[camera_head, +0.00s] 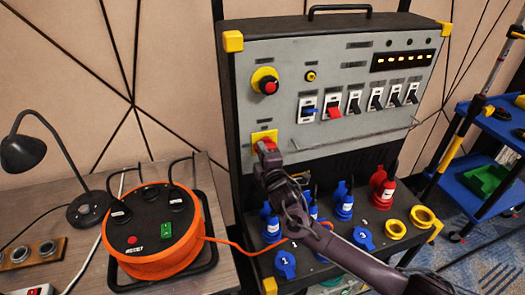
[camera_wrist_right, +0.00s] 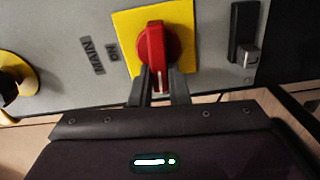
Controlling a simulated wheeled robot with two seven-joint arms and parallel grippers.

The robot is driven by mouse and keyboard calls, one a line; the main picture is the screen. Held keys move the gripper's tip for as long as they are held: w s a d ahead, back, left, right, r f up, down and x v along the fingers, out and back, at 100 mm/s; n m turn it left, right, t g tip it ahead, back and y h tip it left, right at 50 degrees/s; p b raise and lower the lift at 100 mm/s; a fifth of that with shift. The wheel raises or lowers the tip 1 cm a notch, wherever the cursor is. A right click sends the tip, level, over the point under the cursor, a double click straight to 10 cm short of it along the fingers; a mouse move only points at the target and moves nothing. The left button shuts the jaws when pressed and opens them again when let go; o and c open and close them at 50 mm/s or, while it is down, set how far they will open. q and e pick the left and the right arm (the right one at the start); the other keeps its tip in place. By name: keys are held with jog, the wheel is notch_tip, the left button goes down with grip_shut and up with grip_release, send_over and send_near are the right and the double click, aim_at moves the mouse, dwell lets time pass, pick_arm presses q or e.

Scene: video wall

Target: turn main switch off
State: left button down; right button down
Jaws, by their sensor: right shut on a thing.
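The main switch is a red rotary knob (camera_wrist_right: 152,42) on a square yellow plate (camera_wrist_right: 184,28) on the grey panel. Labels reading "MAIN" and "ON" appear beside the plate in the wrist view. In the head view the yellow plate (camera_head: 262,135) sits at the panel's lower left, with the knob partly hidden by my gripper. My right gripper (camera_wrist_right: 161,82) is shut on the knob's handle, one dark finger on each side, with a pale mark between them. In the head view my right gripper (camera_head: 268,158) reaches up to the switch from below. My left gripper is not in view.
A red emergency button (camera_head: 268,86) on a yellow base sits above the switch. A row of breakers (camera_head: 353,103) is to its right, above a thin metal bar. Blue and red plugs (camera_head: 382,190) stand on the lower shelf. An orange cable reel (camera_head: 150,232) is at left.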

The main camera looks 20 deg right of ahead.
jog(key=shift+n, duration=0.6)
jog(key=c, duration=1.5)
grip_release()
jog(key=shift+o, duration=0.6)
jog(key=shift+w+f, duration=0.1)
jog(key=shift+f, duration=0.05)
jog(key=s+b, duration=0.1)
jog(key=s, duration=0.6)
jog(key=shift+s, duration=0.4)
jog(key=shift+d, duration=0.1)
